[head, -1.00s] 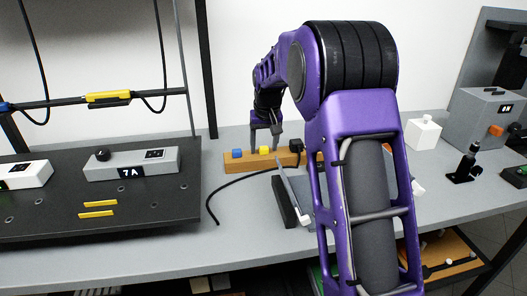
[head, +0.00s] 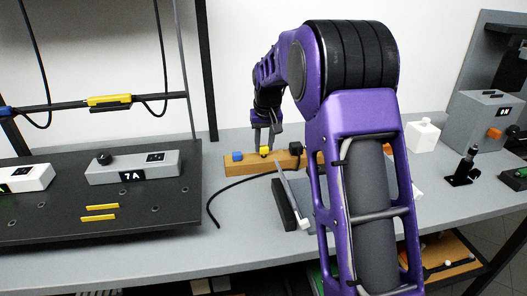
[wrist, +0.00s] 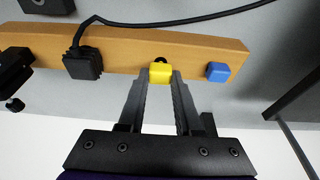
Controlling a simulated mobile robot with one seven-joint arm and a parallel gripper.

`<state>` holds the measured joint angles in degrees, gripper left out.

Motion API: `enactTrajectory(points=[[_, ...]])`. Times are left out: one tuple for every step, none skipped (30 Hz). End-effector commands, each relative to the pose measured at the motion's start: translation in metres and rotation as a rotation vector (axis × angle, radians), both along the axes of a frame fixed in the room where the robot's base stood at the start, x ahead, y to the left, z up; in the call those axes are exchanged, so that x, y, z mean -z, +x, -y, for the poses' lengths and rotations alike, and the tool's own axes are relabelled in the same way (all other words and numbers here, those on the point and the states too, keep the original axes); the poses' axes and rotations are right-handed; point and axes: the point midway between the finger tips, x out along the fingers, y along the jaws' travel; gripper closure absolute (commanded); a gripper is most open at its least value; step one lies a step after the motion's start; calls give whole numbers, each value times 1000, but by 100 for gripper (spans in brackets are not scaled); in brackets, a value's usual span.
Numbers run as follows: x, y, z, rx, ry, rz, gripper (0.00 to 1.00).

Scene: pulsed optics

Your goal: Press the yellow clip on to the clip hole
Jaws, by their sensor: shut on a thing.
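The yellow clip (head: 264,151) is a small block at the wooden bar (head: 241,166), between a blue block (head: 238,157) and a black connector (head: 296,148). My gripper (head: 265,143) points down at the clip, and its fingers are shut on the clip's two sides. In the wrist view the fingertips (wrist: 160,78) flank the yellow clip (wrist: 160,71), which still appears at the bar (wrist: 200,58). I cannot tell whether it is lifted at all. Several small holes show in the black board (head: 130,213) at left; which one is the clip hole I cannot tell.
A grey box marked 7A (head: 133,167) and two yellow strips (head: 99,212) are on the black board. A black cable (head: 213,190) curves over the grey bench. My arm hides the bench's middle right. A white block (head: 422,136) stands right of it.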

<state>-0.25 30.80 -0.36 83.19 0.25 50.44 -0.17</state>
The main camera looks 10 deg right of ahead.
Motion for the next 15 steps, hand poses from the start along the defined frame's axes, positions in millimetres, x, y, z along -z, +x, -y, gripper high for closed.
enactTrajectory(points=[[2,0,0,0,0,-2,100],[1,0,0,0,0,-2,100],[-1,0,0,0,0,-2,100],[-3,0,0,0,0,-2,100],[-6,0,0,0,0,-1,100],[-10,0,0,0,0,-1,100],[-13,0,0,0,0,-1,100],[-16,0,0,0,0,-1,100],[-20,0,0,0,0,-1,100],[-24,0,0,0,0,-1,100],[-27,0,0,0,0,-1,100],[-30,0,0,0,0,-1,100],[-33,0,0,0,0,-1,100],[-37,0,0,0,0,-1,100],[-41,0,0,0,0,-1,100]])
